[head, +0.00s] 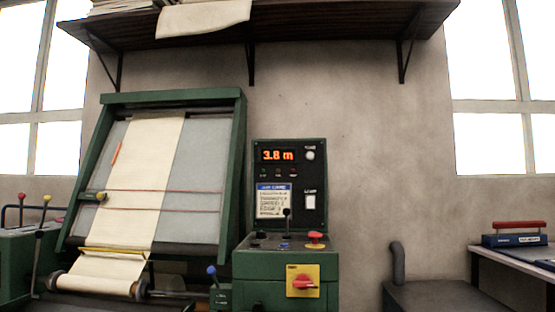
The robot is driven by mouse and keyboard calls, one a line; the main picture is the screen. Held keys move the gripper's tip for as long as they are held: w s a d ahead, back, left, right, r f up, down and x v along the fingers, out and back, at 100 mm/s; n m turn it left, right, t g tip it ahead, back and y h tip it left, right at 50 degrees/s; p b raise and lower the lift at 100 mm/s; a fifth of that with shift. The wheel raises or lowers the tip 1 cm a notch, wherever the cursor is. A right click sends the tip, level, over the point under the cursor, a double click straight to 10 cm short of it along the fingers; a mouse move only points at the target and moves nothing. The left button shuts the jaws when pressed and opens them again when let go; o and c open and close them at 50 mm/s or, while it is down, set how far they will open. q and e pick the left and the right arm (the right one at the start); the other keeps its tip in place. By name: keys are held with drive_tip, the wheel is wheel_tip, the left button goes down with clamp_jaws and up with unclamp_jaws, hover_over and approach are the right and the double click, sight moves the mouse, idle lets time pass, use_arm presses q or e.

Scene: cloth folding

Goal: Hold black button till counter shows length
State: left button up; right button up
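The counter (277,155) on the dark upright panel is lit and reads 3.8 m in orange digits. Below it, on the green control box, is a small black button or knob (261,235) at the left of the sloped top; it is too small to tell whether it is pressed. A black-knobbed lever (287,213) stands behind it. A card (273,200) with a blue header is on the panel; its small print is hard to read. Pale cloth (140,180) runs down the green-framed inspection board onto a roll (95,284). Neither of my grippers is in view.
A red mushroom button (315,237) and a blue button (285,246) share the control top. A red rotary switch on a yellow plate (303,282) is on the front. A blue-knobbed lever (212,271) stands left. A side table (515,262) is at right.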

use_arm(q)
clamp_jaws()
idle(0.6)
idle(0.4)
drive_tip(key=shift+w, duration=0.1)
